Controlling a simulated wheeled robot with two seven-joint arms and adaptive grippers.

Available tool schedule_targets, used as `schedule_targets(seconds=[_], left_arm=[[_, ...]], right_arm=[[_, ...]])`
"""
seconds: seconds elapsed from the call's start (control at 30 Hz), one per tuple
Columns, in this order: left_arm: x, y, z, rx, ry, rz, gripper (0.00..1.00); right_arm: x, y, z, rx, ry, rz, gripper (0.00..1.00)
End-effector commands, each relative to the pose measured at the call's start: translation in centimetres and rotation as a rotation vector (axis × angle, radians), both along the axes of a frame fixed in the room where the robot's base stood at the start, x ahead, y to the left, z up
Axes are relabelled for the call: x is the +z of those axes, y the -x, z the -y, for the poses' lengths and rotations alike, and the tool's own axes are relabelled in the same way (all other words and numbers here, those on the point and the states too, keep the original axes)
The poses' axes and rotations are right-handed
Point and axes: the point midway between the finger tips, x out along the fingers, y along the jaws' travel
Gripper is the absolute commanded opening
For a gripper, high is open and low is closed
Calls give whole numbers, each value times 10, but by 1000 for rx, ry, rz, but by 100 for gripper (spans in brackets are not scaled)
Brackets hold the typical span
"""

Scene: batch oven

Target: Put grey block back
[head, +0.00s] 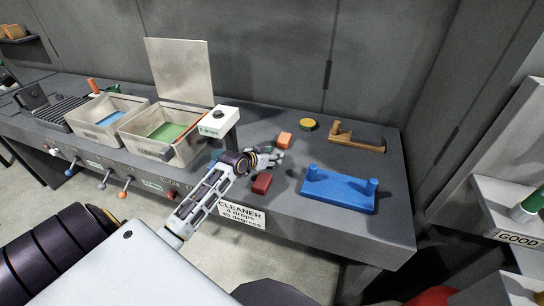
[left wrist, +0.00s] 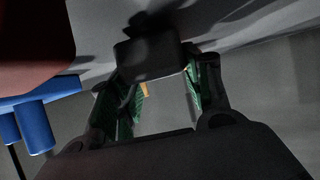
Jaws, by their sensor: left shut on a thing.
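My left gripper (head: 274,158) reaches over the grey bench in the head view, between an orange block (head: 284,140) and a red block (head: 262,183). In the left wrist view its green-padded fingers (left wrist: 165,90) are shut on a dark grey block (left wrist: 150,58), which shows at the fingertips. In the head view I cannot clearly tell the grey block from the fingers. A large red surface, likely the red block, shows close by in the left wrist view (left wrist: 30,40). My right gripper is in neither view.
A blue two-post fixture (head: 338,192) stands right of the gripper, with a wooden piece (head: 355,138) and a yellow-topped round item (head: 307,124) behind. Left are two metal bins (head: 152,148) and a white dispenser box (head: 217,121). A CLEANER sign (head: 242,216) hangs on the front edge.

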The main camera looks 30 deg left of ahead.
Motion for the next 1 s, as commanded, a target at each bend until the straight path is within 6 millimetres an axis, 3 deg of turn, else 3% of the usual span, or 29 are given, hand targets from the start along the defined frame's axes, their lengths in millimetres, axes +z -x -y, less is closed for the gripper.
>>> schedule_targets(seconds=[0.83,0.87,1.0], left_arm=[[-8,0,0,0,0,0,24],[-8,0,0,0,0,0,50],[-8,0,0,0,0,0,68]], right_arm=[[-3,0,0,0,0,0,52],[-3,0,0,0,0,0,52],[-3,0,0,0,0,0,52]])
